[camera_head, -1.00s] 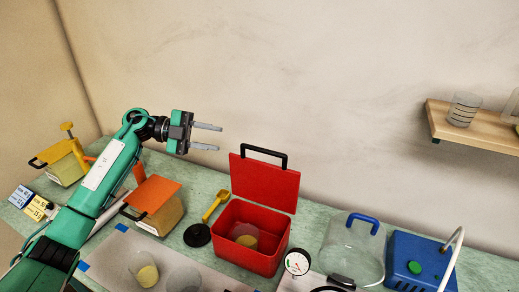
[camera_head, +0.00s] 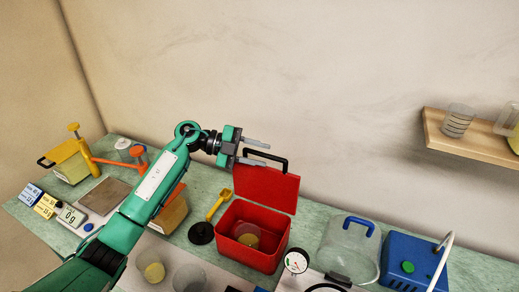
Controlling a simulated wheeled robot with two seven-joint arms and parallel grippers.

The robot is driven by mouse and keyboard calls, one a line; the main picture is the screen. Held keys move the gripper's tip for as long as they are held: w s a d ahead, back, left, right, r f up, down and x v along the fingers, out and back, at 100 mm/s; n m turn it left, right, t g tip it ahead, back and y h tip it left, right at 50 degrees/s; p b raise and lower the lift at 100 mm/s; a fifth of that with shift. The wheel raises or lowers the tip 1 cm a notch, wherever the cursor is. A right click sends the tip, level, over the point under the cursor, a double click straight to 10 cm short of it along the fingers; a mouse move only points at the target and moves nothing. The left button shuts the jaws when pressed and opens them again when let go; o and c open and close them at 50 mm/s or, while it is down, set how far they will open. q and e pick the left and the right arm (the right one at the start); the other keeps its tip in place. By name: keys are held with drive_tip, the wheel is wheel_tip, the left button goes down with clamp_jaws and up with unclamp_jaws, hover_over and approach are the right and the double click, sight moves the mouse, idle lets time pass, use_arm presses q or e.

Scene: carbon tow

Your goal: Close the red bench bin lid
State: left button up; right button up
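The red bench bin (camera_head: 250,254) stands on the green bench with its lid (camera_head: 266,187) raised upright at the back. A black handle (camera_head: 264,155) tops the lid. A cup with yellow contents (camera_head: 247,236) sits inside the bin. My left gripper (camera_head: 261,154) is open, its two fingers apart, at the upper left edge of the lid. The lower finger overlaps the lid's top and handle in the picture; I cannot tell whether it touches. My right gripper is not in view.
A yellow scoop (camera_head: 219,203) and a black disc (camera_head: 201,233) lie left of the bin. A gauge (camera_head: 296,261), a clear vessel with blue handle (camera_head: 352,247) and a blue pump box (camera_head: 408,264) stand to the right. A wooden shelf (camera_head: 470,140) is on the wall.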

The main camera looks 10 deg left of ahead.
use_arm(q)
drive_tip(key=shift+d+f, duration=0.1)
drive_tip(key=shift+d, duration=0.2)
clamp_jaws()
